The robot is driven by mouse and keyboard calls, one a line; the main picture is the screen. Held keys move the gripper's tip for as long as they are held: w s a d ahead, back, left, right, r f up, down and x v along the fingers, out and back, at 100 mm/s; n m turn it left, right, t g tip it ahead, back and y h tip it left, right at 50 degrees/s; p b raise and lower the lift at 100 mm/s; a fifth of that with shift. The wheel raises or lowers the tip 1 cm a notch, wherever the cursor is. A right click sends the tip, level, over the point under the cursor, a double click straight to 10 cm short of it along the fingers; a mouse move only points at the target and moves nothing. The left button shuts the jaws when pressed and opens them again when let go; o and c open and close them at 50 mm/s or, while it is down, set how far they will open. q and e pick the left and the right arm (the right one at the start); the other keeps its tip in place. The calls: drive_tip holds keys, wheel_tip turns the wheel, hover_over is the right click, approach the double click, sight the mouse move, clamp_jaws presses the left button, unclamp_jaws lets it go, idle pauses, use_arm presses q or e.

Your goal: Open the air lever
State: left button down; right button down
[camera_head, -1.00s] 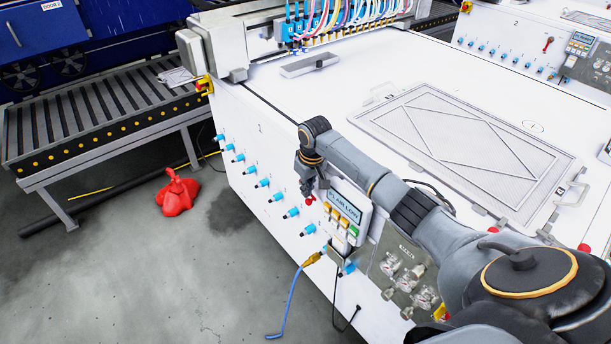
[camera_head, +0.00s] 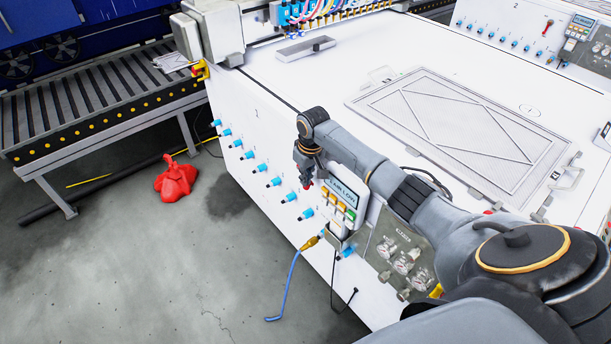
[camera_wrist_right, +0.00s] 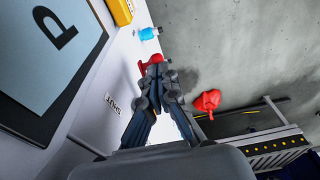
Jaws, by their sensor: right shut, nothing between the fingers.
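The air lever shows as a small red handle (camera_head: 306,187) on the front of the white machine, beside the control panel. The lever's base is hidden behind the gripper. My left gripper is not in view.
The control panel (camera_head: 343,196) with coloured buttons is just right of the gripper. Several blue fittings (camera_head: 273,182) line the machine front (camera_head: 268,135). A blue hose (camera_head: 290,280) hangs to the floor. A red object (camera_head: 176,181) lies on open floor near the roller conveyor (camera_head: 100,102).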

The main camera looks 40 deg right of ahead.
drive_tip(key=shift+s+f+p, duration=0.1)
drive_tip(key=shift+f+p, duration=0.1)
drive_tip(key=shift+p, duration=0.1)
drive_tip(key=shift+s+f+p, duration=0.1)
drive_tip(key=shift+f+p, duration=0.35)
drive_tip(key=shift+f, duration=0.85)
drive_tip(key=shift+w+f, duration=0.25)
drive_tip(key=shift+f, duration=0.85)
drive_tip(key=shift+w+f+b, duration=0.6)
drive_tip(key=shift+f+b, duration=0.25)
drive_tip(key=shift+b, duration=0.05)
drive_tip(key=shift+w, duration=0.1)
wheel_tip(320, 180, up, 12)
hover_over(305, 189)
drive_tip(key=shift+w+d, duration=0.25)
drive_tip(key=shift+d, duration=0.05)
